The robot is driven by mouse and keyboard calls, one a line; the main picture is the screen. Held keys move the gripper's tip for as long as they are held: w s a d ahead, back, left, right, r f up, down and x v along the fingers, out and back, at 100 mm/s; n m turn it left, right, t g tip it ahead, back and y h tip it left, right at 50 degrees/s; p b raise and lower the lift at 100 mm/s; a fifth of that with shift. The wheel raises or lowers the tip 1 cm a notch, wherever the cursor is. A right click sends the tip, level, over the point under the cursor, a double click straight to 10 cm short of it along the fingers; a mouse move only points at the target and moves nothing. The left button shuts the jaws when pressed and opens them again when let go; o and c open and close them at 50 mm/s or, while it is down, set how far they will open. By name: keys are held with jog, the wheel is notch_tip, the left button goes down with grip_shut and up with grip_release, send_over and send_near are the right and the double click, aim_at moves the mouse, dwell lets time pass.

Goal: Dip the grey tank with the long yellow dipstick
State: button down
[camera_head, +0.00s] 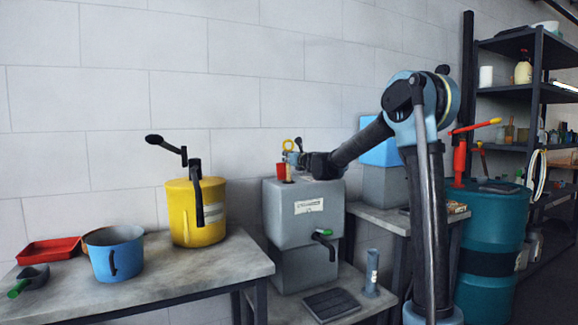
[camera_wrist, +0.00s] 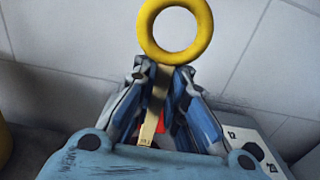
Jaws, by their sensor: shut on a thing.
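The long yellow dipstick has a yellow ring handle (camera_wrist: 205,30). Its flat shaft (camera_wrist: 152,118) runs down between my fingers in the wrist view. My gripper (camera_wrist: 160,76) is shut on the dipstick just below the ring. In the head view the ring (camera_head: 288,145) and my gripper (camera_head: 295,157) are above the top left of the grey tank (camera_head: 290,222). A red fitting (camera_head: 282,171) is on the tank top close under my gripper. I cannot tell whether the dipstick's lower end is inside the tank; it is hidden.
A black tap (camera_head: 323,236) sticks out of the tank front. A yellow can (camera_head: 190,222) with a black lever, a blue pot (camera_head: 112,254), a red tray (camera_head: 48,251) and a scoop stand on the left table. A teal drum (camera_head: 490,235) and shelves are at right.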

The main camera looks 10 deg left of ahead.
notch_tip(320, 180, up, 28)
jog(key=shift+f, duration=0.25)
dwell(2.6)
dwell(0.4)
